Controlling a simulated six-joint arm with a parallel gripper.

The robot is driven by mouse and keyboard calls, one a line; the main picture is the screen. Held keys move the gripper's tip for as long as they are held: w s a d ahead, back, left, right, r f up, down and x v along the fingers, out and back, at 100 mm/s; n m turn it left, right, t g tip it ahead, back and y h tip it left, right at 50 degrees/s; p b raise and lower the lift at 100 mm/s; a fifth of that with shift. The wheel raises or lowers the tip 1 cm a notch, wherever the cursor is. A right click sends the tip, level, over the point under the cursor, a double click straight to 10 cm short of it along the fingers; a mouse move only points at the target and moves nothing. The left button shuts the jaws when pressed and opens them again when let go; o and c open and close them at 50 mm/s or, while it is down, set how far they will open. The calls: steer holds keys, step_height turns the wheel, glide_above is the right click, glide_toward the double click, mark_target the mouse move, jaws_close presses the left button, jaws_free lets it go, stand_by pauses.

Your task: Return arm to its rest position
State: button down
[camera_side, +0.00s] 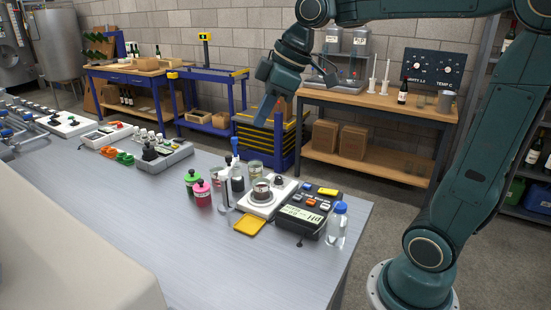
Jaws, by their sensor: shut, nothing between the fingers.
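My gripper (267,108) hangs at the end of my dark green arm, in the upper middle of the side view. It points down and is shut, with nothing held. It is in the air above and behind the group of bottles on the grey table (110,215), apart from them in the picture. My arm reaches in from the base at the lower right and arches over at the top. The arm's upper bend is cut off by the top edge of the view.
On the table's right end stand a pH meter (305,210), a clear blue-capped bottle (338,226), a white stirrer (262,204), a yellow dish (249,225), and green (193,184) and pink (202,194) bottles. Behind is a wooden bench (375,102). The table's front middle is clear.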

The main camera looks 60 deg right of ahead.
steer(key=s+f+m+h, duration=0.1)
steer(key=s+f+m, duration=0.2)
steer(key=s, duration=0.5)
steer(key=s+a+f+m, duration=0.1)
steer(key=s+f+m, duration=0.3)
steer(key=s, duration=0.4)
steer(key=shift+s+a+t+h, duration=0.2)
steer(key=shift+s+t+h, duration=0.15)
steer(key=shift+t+h, duration=0.05)
